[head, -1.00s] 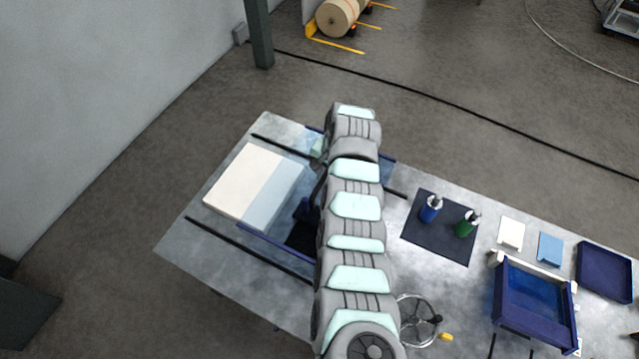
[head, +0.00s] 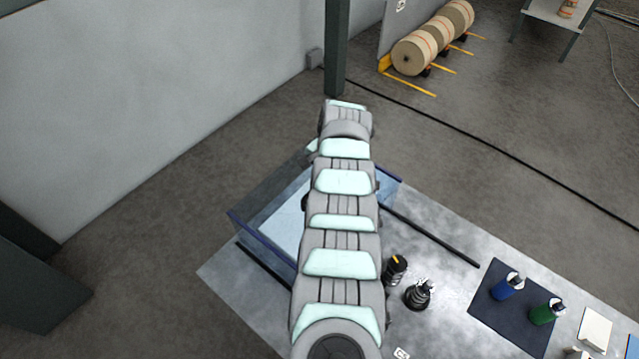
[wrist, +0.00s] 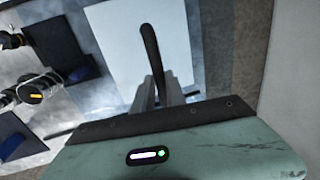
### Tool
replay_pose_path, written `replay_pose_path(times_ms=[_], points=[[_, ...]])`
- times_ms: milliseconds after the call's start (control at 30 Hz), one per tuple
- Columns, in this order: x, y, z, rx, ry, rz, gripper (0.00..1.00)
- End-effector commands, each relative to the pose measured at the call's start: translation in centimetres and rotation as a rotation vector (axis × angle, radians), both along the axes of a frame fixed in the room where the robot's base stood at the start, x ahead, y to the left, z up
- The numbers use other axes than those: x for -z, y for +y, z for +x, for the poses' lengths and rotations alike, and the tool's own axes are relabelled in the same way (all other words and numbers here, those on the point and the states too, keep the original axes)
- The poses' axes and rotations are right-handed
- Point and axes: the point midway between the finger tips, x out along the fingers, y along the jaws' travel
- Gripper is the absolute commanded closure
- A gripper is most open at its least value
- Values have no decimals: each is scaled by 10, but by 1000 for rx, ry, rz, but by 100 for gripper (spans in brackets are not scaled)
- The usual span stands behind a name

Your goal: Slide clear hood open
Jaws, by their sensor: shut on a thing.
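The clear hood (head: 262,202), with blue edges, sits over the left end of the metal table in the head view. It straddles two dark rails, and my arm covers its middle. A pale block (head: 288,222) shows through it, and a pale surface also shows in the wrist view (wrist: 115,45). In the wrist view, my gripper (wrist: 160,92) is shut on a dark bar-like handle (wrist: 150,45). In the head view my arm hides the gripper and handle.
Black-and-grey fittings (head: 418,295) stand on the table right of my arm. A dark mat (head: 480,310) with a blue bottle (head: 508,285) and a green bottle (head: 546,311) lies further right. A wall stands at left; a green post (head: 337,50) rises behind.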

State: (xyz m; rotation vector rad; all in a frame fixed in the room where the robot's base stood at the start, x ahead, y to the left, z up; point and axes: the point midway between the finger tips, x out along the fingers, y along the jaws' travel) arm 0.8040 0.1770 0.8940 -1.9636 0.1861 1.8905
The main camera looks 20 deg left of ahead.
Motion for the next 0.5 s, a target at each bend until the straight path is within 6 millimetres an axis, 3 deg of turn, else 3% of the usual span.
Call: replay_pose_path(times_ms=[433,467,500], points=[[-1,-1,2,2,-1,-1,100],[-1,-1,2,2,-1,-1,81],[-1,-1,2,2,-1,-1,78]])
